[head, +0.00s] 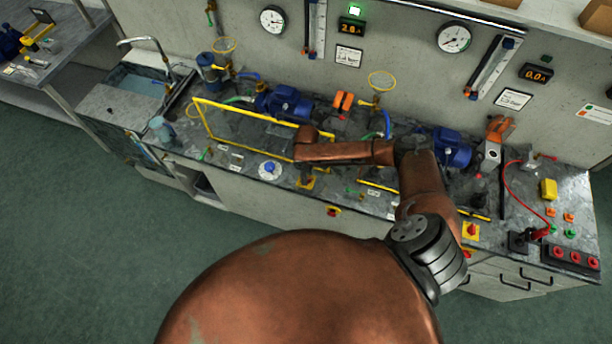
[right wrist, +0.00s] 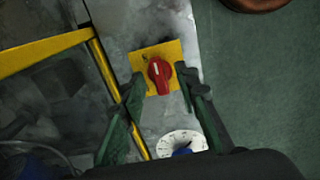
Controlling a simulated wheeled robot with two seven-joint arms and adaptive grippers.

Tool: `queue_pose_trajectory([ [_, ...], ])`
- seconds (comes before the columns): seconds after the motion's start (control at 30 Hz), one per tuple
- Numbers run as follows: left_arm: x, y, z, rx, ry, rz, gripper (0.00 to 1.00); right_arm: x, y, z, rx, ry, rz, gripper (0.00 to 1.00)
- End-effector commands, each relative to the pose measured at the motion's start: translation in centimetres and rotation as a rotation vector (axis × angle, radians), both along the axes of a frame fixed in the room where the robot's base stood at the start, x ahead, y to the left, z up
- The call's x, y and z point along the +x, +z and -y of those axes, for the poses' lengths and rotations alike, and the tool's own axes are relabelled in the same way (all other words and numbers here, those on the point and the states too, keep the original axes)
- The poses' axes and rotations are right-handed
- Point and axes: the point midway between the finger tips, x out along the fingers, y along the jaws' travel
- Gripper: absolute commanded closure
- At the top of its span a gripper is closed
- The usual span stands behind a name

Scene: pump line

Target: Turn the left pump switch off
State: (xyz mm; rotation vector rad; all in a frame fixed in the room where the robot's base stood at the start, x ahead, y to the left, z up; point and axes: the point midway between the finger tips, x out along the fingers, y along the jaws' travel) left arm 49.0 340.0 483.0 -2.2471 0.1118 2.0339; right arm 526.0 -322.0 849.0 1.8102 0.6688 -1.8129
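The left pump switch is a red rotary knob (right wrist: 160,76) with a pale mark, on a yellow plate (right wrist: 141,57), seen in the right wrist view. Its handle lies roughly upright in the picture, tilted slightly. My right gripper (right wrist: 165,82) is open, with one dark green finger on each side of the knob and gaps visible between them. In the head view my right arm reaches left over the bench and hides the knob; only part of the yellow plate (head: 306,184) shows. My left gripper is not in view.
A yellow guard frame (head: 250,115) stands beside the arm, before the left blue pump (head: 284,103). A white dial with a blue knob (head: 270,170) is nearby. A second red switch (head: 471,230) sits right. The left display (head: 351,28) is lit, with a green light above.

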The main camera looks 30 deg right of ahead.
Motion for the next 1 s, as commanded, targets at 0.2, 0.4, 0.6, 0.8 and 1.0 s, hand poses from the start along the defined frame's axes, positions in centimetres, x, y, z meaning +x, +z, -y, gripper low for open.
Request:
queue_pose_trajectory([
  [0.2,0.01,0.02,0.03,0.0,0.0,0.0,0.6,0.04,-0.28,0.0,0.0,0.0,0.001,0.71],
  [0.4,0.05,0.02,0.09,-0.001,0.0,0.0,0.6,0.05,-0.25,-0.02,0.0,0.001,0.001,0.79],
  [0.6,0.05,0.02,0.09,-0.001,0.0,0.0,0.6,0.06,-0.24,-0.02,0.0,0.0,0.001,0.92],
  [0.8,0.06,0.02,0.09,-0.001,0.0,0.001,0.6,0.05,-0.23,-0.04,0.001,0.001,0.001,1.0],
  [1.0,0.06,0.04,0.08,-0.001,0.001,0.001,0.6,0.03,-0.23,-0.05,0.001,0.003,0.001,1.0],
])
